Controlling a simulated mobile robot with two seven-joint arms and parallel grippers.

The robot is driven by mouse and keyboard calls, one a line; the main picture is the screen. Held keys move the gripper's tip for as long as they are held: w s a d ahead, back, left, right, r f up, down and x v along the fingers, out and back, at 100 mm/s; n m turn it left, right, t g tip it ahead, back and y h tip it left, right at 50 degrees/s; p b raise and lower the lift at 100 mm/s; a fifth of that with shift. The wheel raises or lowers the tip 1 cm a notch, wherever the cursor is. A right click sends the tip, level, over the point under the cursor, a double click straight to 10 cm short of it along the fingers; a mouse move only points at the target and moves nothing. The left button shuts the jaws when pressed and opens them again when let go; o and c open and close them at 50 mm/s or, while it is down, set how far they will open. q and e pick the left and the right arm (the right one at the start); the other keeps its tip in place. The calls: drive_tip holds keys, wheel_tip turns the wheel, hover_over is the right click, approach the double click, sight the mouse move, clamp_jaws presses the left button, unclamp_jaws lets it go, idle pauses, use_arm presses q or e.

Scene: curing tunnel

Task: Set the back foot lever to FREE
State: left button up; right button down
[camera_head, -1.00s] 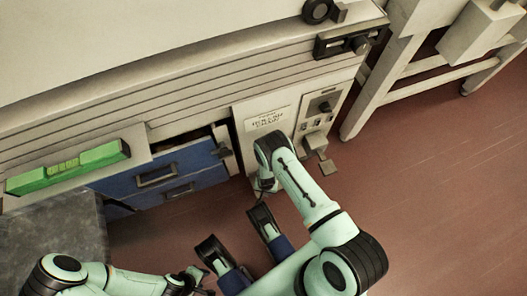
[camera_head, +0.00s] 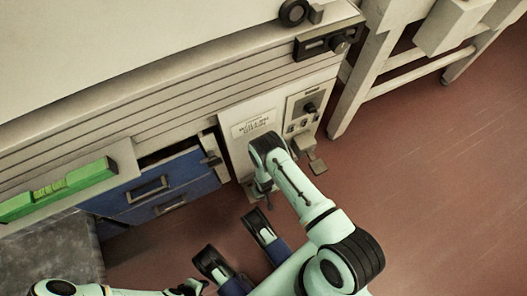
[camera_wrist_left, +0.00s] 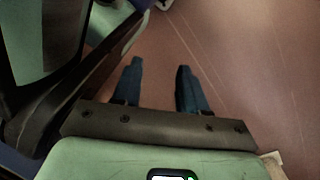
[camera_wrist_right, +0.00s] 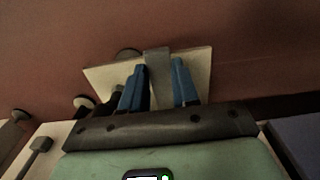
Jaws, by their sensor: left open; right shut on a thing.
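In the right wrist view my right gripper (camera_wrist_right: 160,66) has its two blue fingers closed on a grey lever (camera_wrist_right: 157,72). The lever stands as a flat strip in front of a pale plate (camera_wrist_right: 203,72). In the head view my right arm bends down beside the cabinet's front corner and hides most of that gripper and what it holds. I cannot read any FREE marking or the lever's setting. My left gripper (camera_wrist_left: 157,68) is open and empty above the red floor in the left wrist view.
A pale panel with a printed label (camera_head: 253,128) and a switch box (camera_head: 307,106) is on the cabinet front. A grey pedal (camera_head: 317,166) juts out below it. Blue drawers (camera_head: 160,186) and a green block (camera_head: 60,190) are at left. Red floor is open at right.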

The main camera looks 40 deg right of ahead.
idle(0.3)
drive_tip(key=c, duration=0.8)
unclamp_jaws()
drive_tip(key=shift+c, duration=0.2)
use_arm(q)
drive_tip(key=w+d+r+t+p, duration=0.1)
drive_tip(key=w+r+t+p, duration=0.2)
drive_tip(key=w+r+p, duration=0.2)
drive_tip(key=w+r, duration=0.2)
drive_tip(key=w, duration=0.2)
drive_tip(key=shift+w+d+r+m+t, duration=0.15)
drive_tip(key=shift+w+r+m+t, duration=0.15)
drive_tip(key=shift+w, duration=0.05)
use_arm(e)
wheel_tip(320, 180, up, 13)
drive_tip(key=shift+r, duration=0.2)
drive_tip(key=shift+s, duration=0.1)
